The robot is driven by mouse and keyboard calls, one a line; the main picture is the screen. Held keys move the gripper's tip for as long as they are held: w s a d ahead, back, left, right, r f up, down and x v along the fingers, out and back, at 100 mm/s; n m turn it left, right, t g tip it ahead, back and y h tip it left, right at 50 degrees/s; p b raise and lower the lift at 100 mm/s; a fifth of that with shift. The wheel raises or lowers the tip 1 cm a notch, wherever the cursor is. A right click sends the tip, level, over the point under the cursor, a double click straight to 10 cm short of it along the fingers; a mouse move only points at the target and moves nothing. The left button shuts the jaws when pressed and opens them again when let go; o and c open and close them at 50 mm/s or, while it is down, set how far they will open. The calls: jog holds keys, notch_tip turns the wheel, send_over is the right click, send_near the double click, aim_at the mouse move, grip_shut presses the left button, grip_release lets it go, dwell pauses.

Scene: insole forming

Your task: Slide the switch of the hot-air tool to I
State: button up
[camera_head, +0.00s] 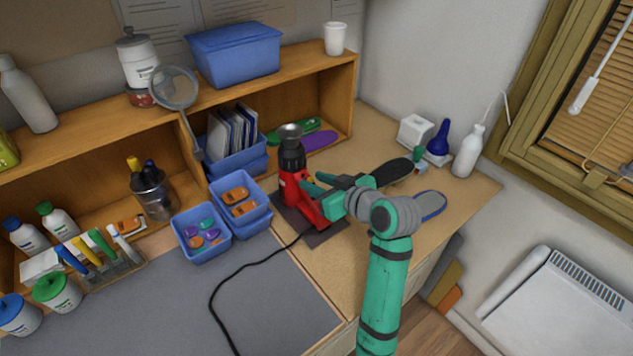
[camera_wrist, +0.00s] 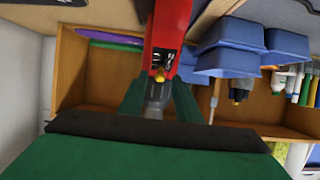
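The hot-air tool (camera_head: 291,187) has a red body and a black and grey upper end. It stands upright on a dark mat (camera_head: 323,236) at the back of the bench. My gripper (camera_head: 313,186) is at the right side of the red body. In the wrist view, the red tool (camera_wrist: 167,28) comes down from the top between my two green fingertips (camera_wrist: 158,82). The fingers are apart, with the grey part of the tool showing between them.
Blue bins (camera_head: 203,234) with small parts stand left of the tool. A black cable (camera_head: 238,273) runs over the grey work mat (camera_head: 187,312). A blue-edged insole (camera_head: 429,204) lies to the right. A white bottle (camera_head: 467,152) stands at the back right. Shelves (camera_head: 296,85) rise behind.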

jog(key=shift+c, duration=0.4)
grip_shut()
jog(key=shift+s+d+f, duration=0.35)
jog(key=shift+s+d, duration=0.05)
jog(key=shift+s, duration=0.15)
jog(key=shift+o, duration=0.4)
grip_release()
jog(key=v, duration=1.1)
jog(key=shift+w+f, duration=0.1)
jog(key=shift+f, duration=0.05)
